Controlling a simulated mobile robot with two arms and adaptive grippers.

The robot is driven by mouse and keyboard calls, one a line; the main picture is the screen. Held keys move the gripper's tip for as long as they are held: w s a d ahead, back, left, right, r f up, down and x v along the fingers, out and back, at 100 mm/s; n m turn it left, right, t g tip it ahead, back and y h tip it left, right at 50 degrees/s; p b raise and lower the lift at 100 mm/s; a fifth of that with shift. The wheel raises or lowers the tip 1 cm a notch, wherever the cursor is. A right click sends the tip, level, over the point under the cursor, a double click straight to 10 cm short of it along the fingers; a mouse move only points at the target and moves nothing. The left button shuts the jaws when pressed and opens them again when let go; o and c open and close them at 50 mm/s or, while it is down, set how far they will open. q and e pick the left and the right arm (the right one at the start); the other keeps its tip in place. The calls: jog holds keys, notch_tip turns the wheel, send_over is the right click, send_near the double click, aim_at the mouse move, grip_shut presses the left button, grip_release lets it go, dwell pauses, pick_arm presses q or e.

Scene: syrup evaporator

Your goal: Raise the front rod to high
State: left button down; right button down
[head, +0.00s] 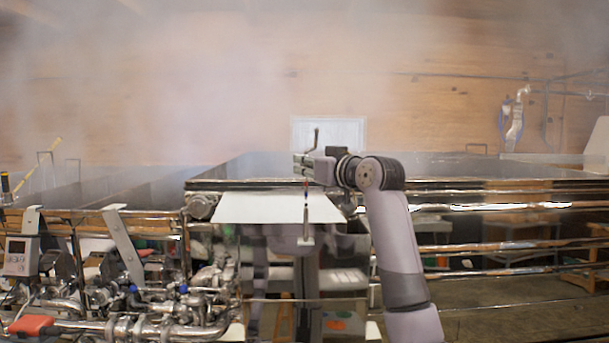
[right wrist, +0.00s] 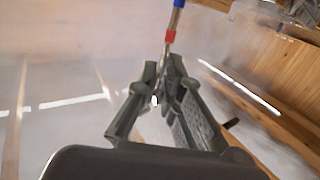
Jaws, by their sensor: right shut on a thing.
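The front rod (head: 305,205) is a thin upright rod in front of the evaporator pan, with a dark part sticking up above my gripper and a red and a blue mark below it. My right gripper (head: 308,167) reaches in from the right and is shut on the rod. In the right wrist view, the rod (right wrist: 173,25) with its blue and red bands runs up from between the fingertips (right wrist: 165,88). The fingers hide the gripped part. My left gripper is in neither view.
The dark evaporator pan (head: 260,168) stretches behind the rod, with steam above it. A pale sloped panel (head: 255,207) lies just left of the rod. Metal pipes and valves (head: 150,315) crowd the lower left. Shiny rails (head: 510,207) run along the right.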

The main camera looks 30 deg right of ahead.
jog(key=shift+s+d+r, duration=0.1)
jog(key=shift+d+r, duration=0.1)
jog(key=shift+r, duration=0.25)
jog(key=c, duration=1.8)
grip_release()
jog(key=shift+d, duration=0.1)
jog(key=shift+s+f, duration=0.1)
jog(key=s+d, duration=0.1)
jog(key=s, duration=1)
jog(key=shift+s+d, duration=0.3)
jog(key=shift+s, duration=0.05)
